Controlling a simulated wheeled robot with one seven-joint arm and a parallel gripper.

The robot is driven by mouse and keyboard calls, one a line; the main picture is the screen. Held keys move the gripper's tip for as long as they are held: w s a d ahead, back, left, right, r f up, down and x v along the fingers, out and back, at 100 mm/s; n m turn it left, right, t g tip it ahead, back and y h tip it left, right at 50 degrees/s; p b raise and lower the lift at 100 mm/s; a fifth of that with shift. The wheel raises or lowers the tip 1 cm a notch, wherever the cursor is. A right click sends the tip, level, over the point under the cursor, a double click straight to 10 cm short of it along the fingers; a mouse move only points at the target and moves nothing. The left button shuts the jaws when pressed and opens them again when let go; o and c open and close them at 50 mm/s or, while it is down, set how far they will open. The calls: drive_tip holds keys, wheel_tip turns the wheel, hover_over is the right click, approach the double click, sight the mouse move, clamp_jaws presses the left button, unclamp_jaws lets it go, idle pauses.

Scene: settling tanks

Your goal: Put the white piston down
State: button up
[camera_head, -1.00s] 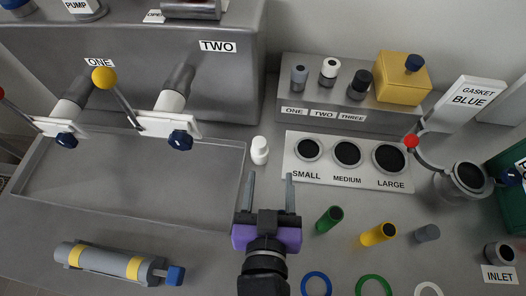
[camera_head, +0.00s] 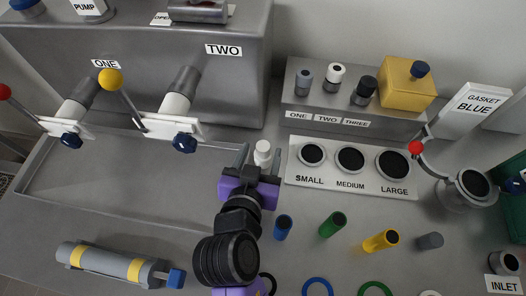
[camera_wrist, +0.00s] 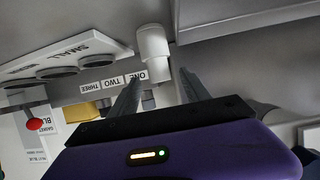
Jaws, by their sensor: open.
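The white piston (camera_head: 263,153) stands upright on the grey bench, just right of the tray and left of the SMALL hole. It is a short white cylinder with a narrower top. My gripper (camera_head: 261,149) is open, with its two dark grey fingers apart, one on each side of the piston in the head view. In the wrist view the piston (camera_wrist: 153,48) shows whole, beyond and between the fingertips (camera_wrist: 158,78). I see no finger touching it.
The SMALL, MEDIUM, LARGE plate (camera_head: 330,183) lies close on the right. The shallow tray (camera_head: 115,212) is on the left. A grey box with labels ONE, TWO, THREE (camera_head: 400,127) is behind.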

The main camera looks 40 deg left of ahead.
sight(262, 160)
drive_tip(key=shift+w+a+f, duration=0.25)
drive_tip(key=shift+w+a, duration=0.05)
drive_tip(key=shift+w, duration=0.25)
clamp_jaws()
drive_tip(key=shift+r, duration=0.1)
wheel_tip(262, 160, up, 20)
drive_tip(key=shift+p, duration=0.35)
